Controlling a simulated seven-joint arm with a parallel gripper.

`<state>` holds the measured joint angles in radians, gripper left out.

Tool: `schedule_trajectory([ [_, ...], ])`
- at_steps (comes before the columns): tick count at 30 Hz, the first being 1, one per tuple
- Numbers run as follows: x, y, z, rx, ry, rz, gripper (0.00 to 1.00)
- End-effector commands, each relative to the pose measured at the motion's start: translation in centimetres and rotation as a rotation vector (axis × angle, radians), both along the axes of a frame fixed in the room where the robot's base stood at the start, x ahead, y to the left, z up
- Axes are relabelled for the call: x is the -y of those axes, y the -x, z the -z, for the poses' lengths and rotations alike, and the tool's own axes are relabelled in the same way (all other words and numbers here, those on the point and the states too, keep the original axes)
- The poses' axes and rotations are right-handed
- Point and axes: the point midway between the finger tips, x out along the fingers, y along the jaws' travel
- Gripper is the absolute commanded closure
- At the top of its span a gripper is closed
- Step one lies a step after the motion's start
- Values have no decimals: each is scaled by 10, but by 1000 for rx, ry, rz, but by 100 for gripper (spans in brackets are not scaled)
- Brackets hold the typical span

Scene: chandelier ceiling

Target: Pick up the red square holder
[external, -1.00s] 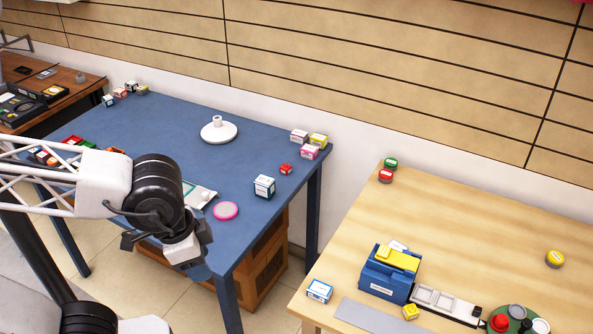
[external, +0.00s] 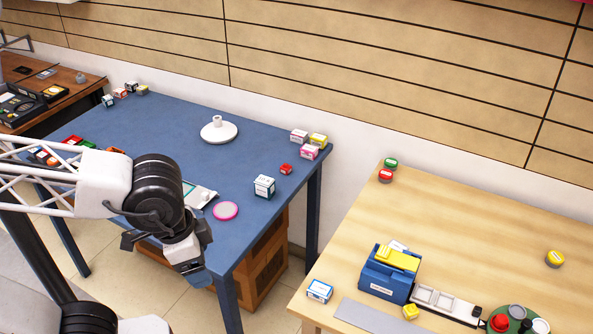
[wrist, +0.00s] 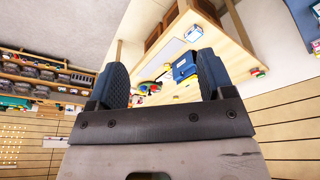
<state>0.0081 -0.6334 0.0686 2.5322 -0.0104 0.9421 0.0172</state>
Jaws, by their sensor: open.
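A small red square object (external: 286,169), which looks like the red square holder, sits on the right part of the blue table (external: 180,118), behind a white and teal box (external: 264,186). Other red pieces (external: 74,140) lie at the table's left, partly behind my arm, so I cannot be sure which is the holder. My gripper (external: 194,272) hangs by the blue table's front edge, well apart from the small red object. In the wrist view my gripper (wrist: 163,78) has its two blue fingers spread with nothing between them.
A white round stand (external: 218,131), a pink-rimmed disc (external: 226,211) and several small boxes (external: 309,152) stand on the blue table. A wooden table (external: 470,215) on the right holds a blue caddy (external: 387,277). A floor gap separates the tables. The blue table's middle is mostly clear.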

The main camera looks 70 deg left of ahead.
Motion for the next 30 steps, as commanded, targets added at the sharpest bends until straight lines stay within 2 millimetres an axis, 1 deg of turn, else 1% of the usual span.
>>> schedule_trajectory([
  [5,-3,-4,0,-6,-13,4,25],
  [8,-10,-11,1,-16,-40,14,25],
  [11,-21,-22,3,-36,-82,30,25],
  [17,-53,-54,6,-94,-202,84,25],
  [26,-115,-108,17,-211,-394,192,25],
  [30,-146,-132,24,-272,-476,248,25],
])
